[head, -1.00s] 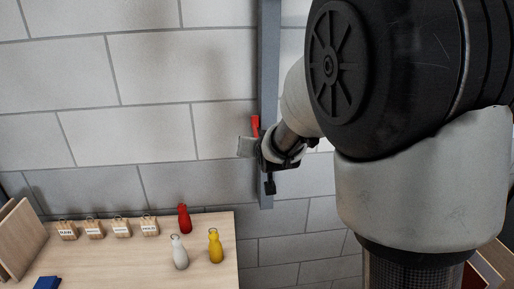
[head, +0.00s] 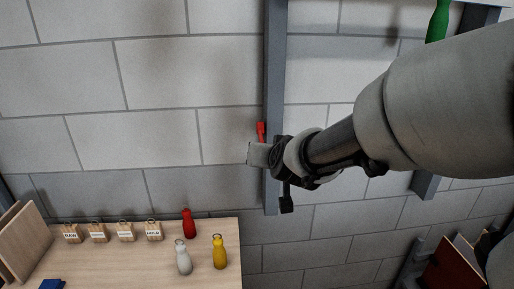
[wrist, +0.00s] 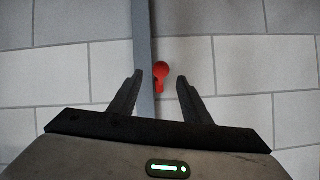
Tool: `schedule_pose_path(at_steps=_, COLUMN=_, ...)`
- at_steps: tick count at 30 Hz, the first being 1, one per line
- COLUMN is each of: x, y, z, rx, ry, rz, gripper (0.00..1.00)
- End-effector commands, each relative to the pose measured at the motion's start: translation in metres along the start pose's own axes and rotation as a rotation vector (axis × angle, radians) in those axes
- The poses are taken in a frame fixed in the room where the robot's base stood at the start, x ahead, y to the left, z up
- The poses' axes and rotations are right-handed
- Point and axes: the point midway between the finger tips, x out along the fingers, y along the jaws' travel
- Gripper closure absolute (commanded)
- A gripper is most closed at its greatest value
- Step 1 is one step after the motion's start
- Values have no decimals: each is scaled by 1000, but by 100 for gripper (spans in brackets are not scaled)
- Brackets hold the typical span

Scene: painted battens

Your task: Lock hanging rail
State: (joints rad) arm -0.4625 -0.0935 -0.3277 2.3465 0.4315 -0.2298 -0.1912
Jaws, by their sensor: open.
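A red lever (head: 261,131) sits on a grey vertical post (head: 275,60) against the block wall. The lever also shows in the wrist view (wrist: 161,75), beside the post (wrist: 143,30), with its rounded end upward. My gripper (head: 258,154) is at the post in the head view, just below the visible part of the lever. In the wrist view my gripper (wrist: 157,80) is open, with one finger left of the post and the other right of the lever. The lever lies between the fingers. Contact with either finger cannot be made out. The lever's lower part is hidden in the head view.
A wooden table (head: 215,232) at lower left holds a red bottle (head: 188,223), a white bottle (head: 183,259), a yellow bottle (head: 219,252) and several labelled tags (head: 98,232). A green bottle (head: 438,20) stands high at right. Wall left of the post is clear.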

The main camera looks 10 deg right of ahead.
Motion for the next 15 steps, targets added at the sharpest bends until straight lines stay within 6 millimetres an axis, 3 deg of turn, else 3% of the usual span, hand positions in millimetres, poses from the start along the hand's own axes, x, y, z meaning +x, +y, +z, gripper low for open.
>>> schedule_pose_path(at_steps=6, x=-23, y=1, z=0, rx=2, ry=0, rz=1, gripper=56)
schedule_pose_path(at_steps=15, x=-28, y=0, z=0, rx=-2, ry=-1, rz=1, gripper=56)
